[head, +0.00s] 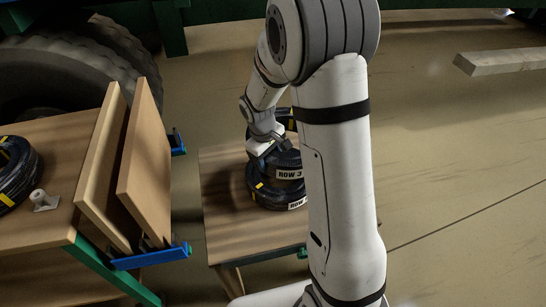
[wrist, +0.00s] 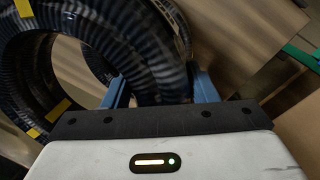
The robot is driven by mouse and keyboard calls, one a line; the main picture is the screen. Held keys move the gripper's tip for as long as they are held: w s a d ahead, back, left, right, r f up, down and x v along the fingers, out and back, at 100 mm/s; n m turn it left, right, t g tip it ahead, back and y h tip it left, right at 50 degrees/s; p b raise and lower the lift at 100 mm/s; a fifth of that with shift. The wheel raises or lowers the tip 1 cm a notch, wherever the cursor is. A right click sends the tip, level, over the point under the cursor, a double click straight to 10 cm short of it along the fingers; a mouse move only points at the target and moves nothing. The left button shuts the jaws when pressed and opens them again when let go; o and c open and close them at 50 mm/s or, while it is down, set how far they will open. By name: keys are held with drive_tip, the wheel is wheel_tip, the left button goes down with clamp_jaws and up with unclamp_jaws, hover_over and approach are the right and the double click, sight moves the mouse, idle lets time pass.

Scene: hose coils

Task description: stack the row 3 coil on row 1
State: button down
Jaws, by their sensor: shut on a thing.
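The row 3 coil (head: 262,166), a black hose with yellow tape and a "ROW 3" label, sits directly over another black coil (head: 265,194) on the small wooden table. The lower coil's label shows only "ROW"; its number is hidden by my arm. I cannot tell whether the two coils touch all round. My gripper (head: 262,147) is at the far left part of the upper coil's ring. In the wrist view, my gripper's blue fingers (wrist: 160,92) stand on either side of the coil's hose (wrist: 130,50), shut on it.
The small table (head: 228,240) has bare wood at front left. More black hose (head: 287,114) shows behind the stack, partly hidden by my arm. Upright boards (head: 142,165) stand between this table and a left bench, which holds another coil (head: 18,168) and a white fitting (head: 41,201).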

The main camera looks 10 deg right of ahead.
drive_tip(key=shift+f+n+h+b, duration=0.2)
drive_tip(key=shift+f+n+b, duration=0.45)
drive_tip(key=shift+f+b, duration=0.6)
drive_tip(key=shift+f+n+h+b, duration=0.2)
drive_tip(key=shift+f+n+b, duration=0.45)
drive_tip(key=shift+f+b, duration=0.6)
drive_tip(key=shift+f, duration=0.1)
drive_tip(key=p, duration=0.4)
drive_tip(key=shift+r+y, duration=0.25)
drive_tip(key=shift+y, duration=0.15)
wheel_tip(320, 180, down, 5)
drive_tip(key=b, duration=0.4)
drive_tip(key=shift+f, duration=0.1)
drive_tip(key=shift+p, duration=0.35)
drive_tip(key=shift+f+b, duration=0.5)
drive_tip(key=shift+f, duration=0.1)
